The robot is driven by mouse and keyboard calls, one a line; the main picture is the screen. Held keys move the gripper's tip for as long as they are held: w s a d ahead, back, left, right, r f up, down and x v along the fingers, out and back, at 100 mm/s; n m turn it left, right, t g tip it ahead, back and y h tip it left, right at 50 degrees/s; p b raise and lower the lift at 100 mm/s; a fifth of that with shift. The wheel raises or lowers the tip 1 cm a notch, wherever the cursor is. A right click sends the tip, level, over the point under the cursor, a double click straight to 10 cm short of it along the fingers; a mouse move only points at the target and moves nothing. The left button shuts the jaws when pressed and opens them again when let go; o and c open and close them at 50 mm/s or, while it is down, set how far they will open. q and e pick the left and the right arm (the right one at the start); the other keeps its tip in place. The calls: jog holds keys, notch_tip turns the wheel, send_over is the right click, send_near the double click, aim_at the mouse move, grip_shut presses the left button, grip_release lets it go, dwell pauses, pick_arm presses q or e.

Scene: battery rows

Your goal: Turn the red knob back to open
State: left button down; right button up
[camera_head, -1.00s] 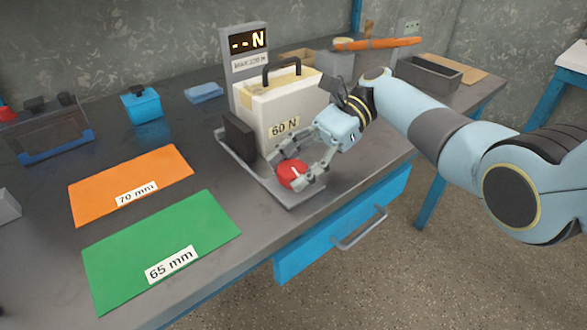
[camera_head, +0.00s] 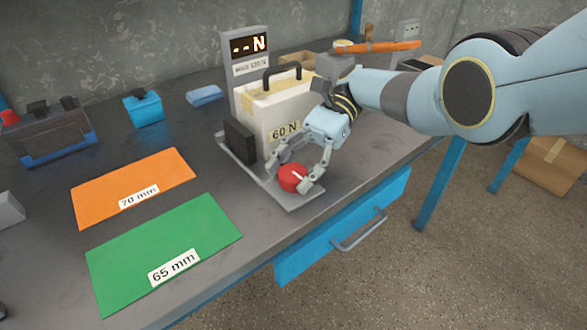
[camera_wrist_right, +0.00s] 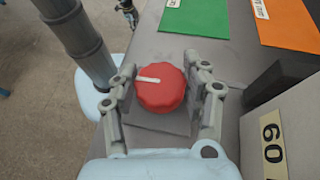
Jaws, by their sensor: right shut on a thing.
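The red knob (camera_head: 292,178) with a white pointer line sits at the front end of a grey metal press base (camera_head: 306,198). My right gripper (camera_head: 294,178) reaches down over it and is shut on it, one finger on each side. In the right wrist view the knob (camera_wrist_right: 160,90) lies between the two fingers (camera_wrist_right: 163,96), its white line pointing left. The press holds a white block labelled 60 N (camera_head: 280,110) beside a dark pad (camera_head: 239,138). Its display (camera_head: 249,45) reads "--N". My left gripper is not visible in the head view.
An orange 70 mm sheet (camera_head: 120,180) and a green 65 mm sheet (camera_head: 130,240) lie flat to the left. A blue box (camera_head: 143,108) and a dark case (camera_head: 55,140) stand behind. An orange-handled tool (camera_head: 385,47) lies at the back right. A blue drawer (camera_head: 350,225) is below.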

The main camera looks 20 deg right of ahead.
jog(key=shift+s+f, duration=0.1)
jog(key=o, duration=1.2)
jog(key=shift+m+t, duration=0.4)
jog(key=shift+t, duration=0.1)
